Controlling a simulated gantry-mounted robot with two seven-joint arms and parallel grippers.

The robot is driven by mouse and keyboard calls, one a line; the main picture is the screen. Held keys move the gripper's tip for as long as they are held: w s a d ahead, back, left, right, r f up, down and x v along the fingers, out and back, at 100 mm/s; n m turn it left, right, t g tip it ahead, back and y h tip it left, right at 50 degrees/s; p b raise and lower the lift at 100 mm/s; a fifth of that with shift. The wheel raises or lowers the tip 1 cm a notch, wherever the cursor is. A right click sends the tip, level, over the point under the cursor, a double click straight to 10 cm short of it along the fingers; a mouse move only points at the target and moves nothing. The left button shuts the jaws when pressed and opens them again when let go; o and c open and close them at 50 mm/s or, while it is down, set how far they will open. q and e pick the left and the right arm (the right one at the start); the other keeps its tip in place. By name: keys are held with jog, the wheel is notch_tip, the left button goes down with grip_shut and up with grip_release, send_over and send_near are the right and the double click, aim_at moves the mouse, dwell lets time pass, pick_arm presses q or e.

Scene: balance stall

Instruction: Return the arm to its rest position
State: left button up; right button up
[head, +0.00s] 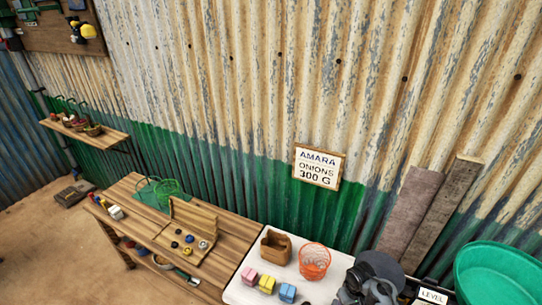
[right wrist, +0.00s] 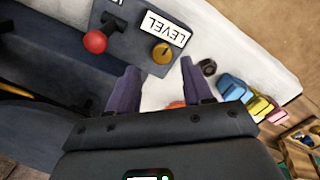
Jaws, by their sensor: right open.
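My right gripper (right wrist: 159,72) is open in the right wrist view, its two dark fingers apart with nothing between them. It is above the white table (right wrist: 150,92), near the panel with the LEVEL label (right wrist: 165,28). In the head view my dark right arm (head: 380,268) shows at the bottom, between the blue block (head: 287,293) and the LEVEL label (head: 432,296). Its fingers are hard to make out there. My left gripper is in neither view.
Pink (head: 249,276) and yellow (head: 267,284) blocks, a brown container (head: 275,247) and an orange basket (head: 314,262) stand on the white table. A green basin (head: 495,275) is at right. A wooden bench (head: 230,235) adjoins at left.

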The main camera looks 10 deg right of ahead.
jog(key=s+a+f+g, duration=0.1)
jog(key=s+f, duration=0.4)
jog(key=s, duration=0.3)
jog(key=s+f+g, duration=0.1)
jog(key=s+f, duration=0.4)
jog(key=s, duration=0.4)
jog(key=s+a+r+n+h, duration=0.1)
jog(key=s+a+r, duration=0.25)
jog(key=s, duration=0.55)
jog(key=s+a+r+t, duration=0.3)
jog(key=a+r, duration=0.3)
jog(key=r, duration=0.3)
jog(key=w+a+r+t+p, duration=0.1)
jog(key=r+p, duration=0.5)
jog(key=r, duration=0.7)
jog(key=w+a+r+t+y+p, duration=0.1)
jog(key=r+p, duration=0.5)
jog(key=r, duration=0.7)
jog(key=shift+w+a+r+n+t+p, duration=0.15)
jog(key=shift+w+n+t+p, duration=0.15)
jog(key=shift+w+t, duration=0.3)
jog(key=shift+w, duration=0.1)
